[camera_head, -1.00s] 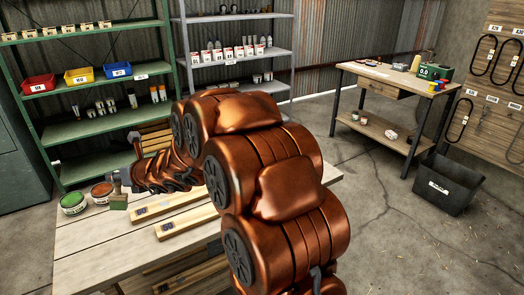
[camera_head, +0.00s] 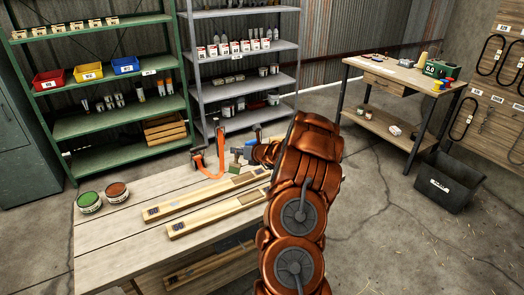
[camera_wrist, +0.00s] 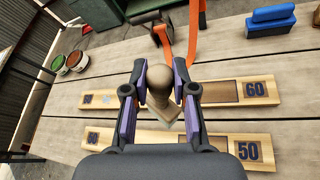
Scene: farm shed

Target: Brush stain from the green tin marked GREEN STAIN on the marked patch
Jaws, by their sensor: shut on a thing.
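The green tin (camera_head: 89,202) stands at the left end of the workbench (camera_head: 110,245), next to a red-brown tin (camera_head: 117,192). Two pale wooden boards, a far one (camera_head: 190,199) and a near one (camera_head: 205,220), lie on the bench. Each has a darker framed patch toward its right end; the far patch (camera_wrist: 222,92) lies by a "60", the near one by a "50". My gripper (camera_wrist: 158,88) is shut on a brush (camera_wrist: 158,82) with a rounded tan handle, above the boards. The bristle tips are hidden, so I cannot tell their stain or contact.
An orange clamp (camera_head: 220,152) stands at the bench's back edge. A blue-topped block (camera_wrist: 268,20) lies behind the boards at right. Green shelving (camera_head: 120,125) and grey shelving (camera_head: 240,80) stand behind. The bench's left front is clear.

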